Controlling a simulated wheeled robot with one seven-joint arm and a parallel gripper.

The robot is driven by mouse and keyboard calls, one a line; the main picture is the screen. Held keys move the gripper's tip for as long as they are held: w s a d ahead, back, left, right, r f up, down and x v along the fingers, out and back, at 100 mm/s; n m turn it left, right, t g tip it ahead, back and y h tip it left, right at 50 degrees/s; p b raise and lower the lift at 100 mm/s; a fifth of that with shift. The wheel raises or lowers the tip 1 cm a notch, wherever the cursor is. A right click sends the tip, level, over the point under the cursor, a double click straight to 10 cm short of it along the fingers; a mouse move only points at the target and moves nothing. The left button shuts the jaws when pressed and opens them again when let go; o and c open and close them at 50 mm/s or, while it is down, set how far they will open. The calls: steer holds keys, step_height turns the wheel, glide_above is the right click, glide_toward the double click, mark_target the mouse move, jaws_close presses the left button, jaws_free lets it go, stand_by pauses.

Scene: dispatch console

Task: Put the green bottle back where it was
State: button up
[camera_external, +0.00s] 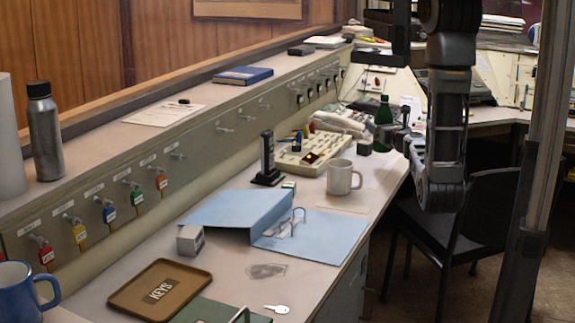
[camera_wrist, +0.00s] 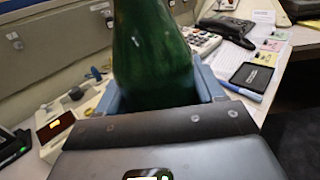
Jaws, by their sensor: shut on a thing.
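The green bottle (camera_external: 384,111) is upright at the far part of the desk in the external view, beyond the white mug. It fills the upper middle of the wrist view (camera_wrist: 150,50), with its top cut off. My gripper (camera_external: 389,134) is shut on the bottle, with blue fingers on both sides of its lower part in the wrist view (camera_wrist: 158,92). The bottle's base is hidden behind my gripper, so I cannot tell whether it touches the desk. No mark of the bottle's earlier place is visible.
The white mug (camera_external: 340,178), beige keypad console (camera_external: 303,157), small dark box (camera_external: 364,147) and black handset (camera_external: 267,160) stand nearby. An open blue binder (camera_external: 235,209) lies nearer. A black pad (camera_wrist: 249,76) and blue pen (camera_wrist: 243,92) lie right of the bottle. A dark chair (camera_external: 480,215) stands beside the desk.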

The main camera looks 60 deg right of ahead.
steer(key=shift+w+a+f+b, duration=0.15)
steer(key=shift+w+f+b, duration=0.3)
steer(key=shift+f, duration=0.5)
steer(key=shift+w+a+f+b, duration=0.2)
steer(key=shift+w+f+b, duration=0.25)
steer(key=shift+f, duration=0.45)
steer(key=shift+w+a+f+b, duration=0.15)
steer(key=shift+w+f+b, duration=0.3)
steer(key=shift+f, duration=0.5)
steer(key=shift+s, duration=0.1)
steer(key=shift+f, duration=0.15)
steer(key=o, duration=1.1)
steer(key=shift+o, duration=0.2)
